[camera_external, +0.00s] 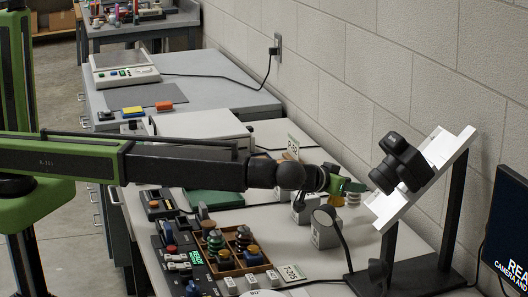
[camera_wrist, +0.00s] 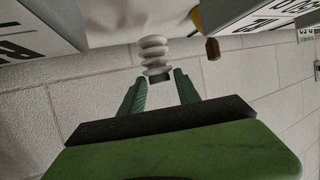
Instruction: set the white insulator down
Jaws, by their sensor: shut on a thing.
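The white insulator (camera_wrist: 153,52) is a stack of pale ribbed discs with a dark end piece. In the wrist view it sits between and just beyond the two green fingers of my gripper (camera_wrist: 158,90). The dark end lies between the fingertips. In the external view my gripper (camera_external: 340,187) reaches over the far right part of the bench, and the insulator (camera_external: 353,193) shows small at its tip. My gripper is shut on it. I cannot tell whether its free end touches the surface below.
A black camera (camera_external: 402,163) on a tilted white board (camera_external: 436,160) stands close right of my gripper. Labelled grey blocks (camera_external: 325,228) stand near it. A wooden divided tray (camera_external: 236,249) holds several small parts. A monitor (camera_external: 507,240) is at the right edge, with the block wall behind.

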